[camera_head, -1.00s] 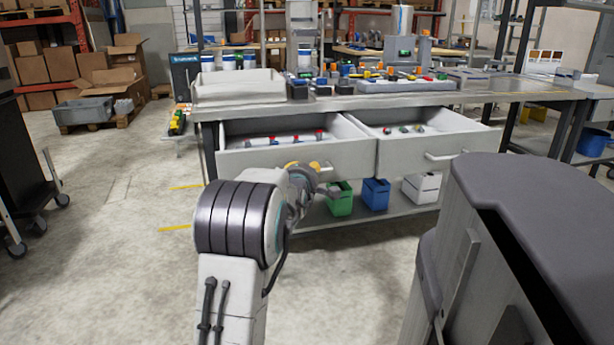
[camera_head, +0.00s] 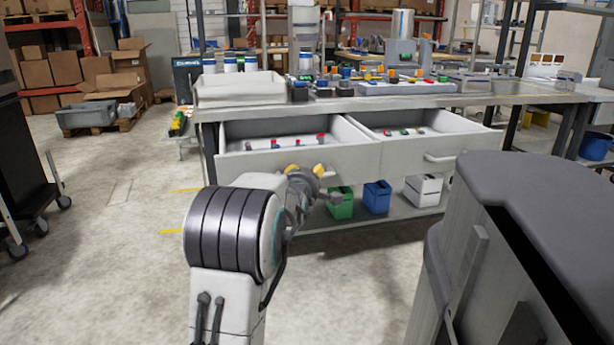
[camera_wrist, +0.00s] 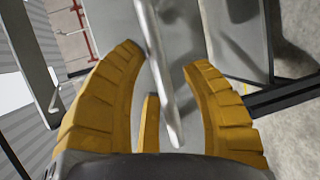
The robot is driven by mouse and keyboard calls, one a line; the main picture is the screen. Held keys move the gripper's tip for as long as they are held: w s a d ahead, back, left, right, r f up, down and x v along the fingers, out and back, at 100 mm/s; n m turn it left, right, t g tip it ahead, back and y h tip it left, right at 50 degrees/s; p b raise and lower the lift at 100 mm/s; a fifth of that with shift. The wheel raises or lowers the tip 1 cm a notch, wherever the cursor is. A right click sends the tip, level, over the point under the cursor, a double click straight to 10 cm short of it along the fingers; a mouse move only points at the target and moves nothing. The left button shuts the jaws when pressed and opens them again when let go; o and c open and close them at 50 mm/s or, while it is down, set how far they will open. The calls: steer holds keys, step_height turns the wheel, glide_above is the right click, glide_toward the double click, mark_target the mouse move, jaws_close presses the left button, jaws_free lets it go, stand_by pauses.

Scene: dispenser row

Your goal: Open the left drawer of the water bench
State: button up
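The water bench (camera_head: 470,99) has two pulled-out drawers side by side. The left drawer (camera_head: 240,166) stands open, with several small red- and blue-topped items inside. My gripper (camera_head: 306,169) is at its front face, its yellow fingers showing there, and covers its handle in the head view. In the wrist view my gripper (camera_wrist: 165,60) has its yellow fingers spread on both sides of a grey handle bar (camera_wrist: 160,70), with visible gaps to it. The right drawer (camera_head: 405,154) is also open, with its handle (camera_head: 440,157) in sight.
A white tray (camera_head: 240,89) and a loaded rack (camera_head: 405,87) stand on the bench top. A green bin (camera_head: 341,204), a blue bin (camera_head: 377,197) and a white bin (camera_head: 422,190) sit on the shelf below. The floor (camera_head: 110,240) at left is clear.

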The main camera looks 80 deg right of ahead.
steer(key=shift+o, duration=0.2)
steer(key=shift+r, duration=0.1)
steer(key=a+r, duration=0.2)
steer(key=a, duration=0.9)
steer(key=shift+a, duration=0.4)
stand_by(0.4)
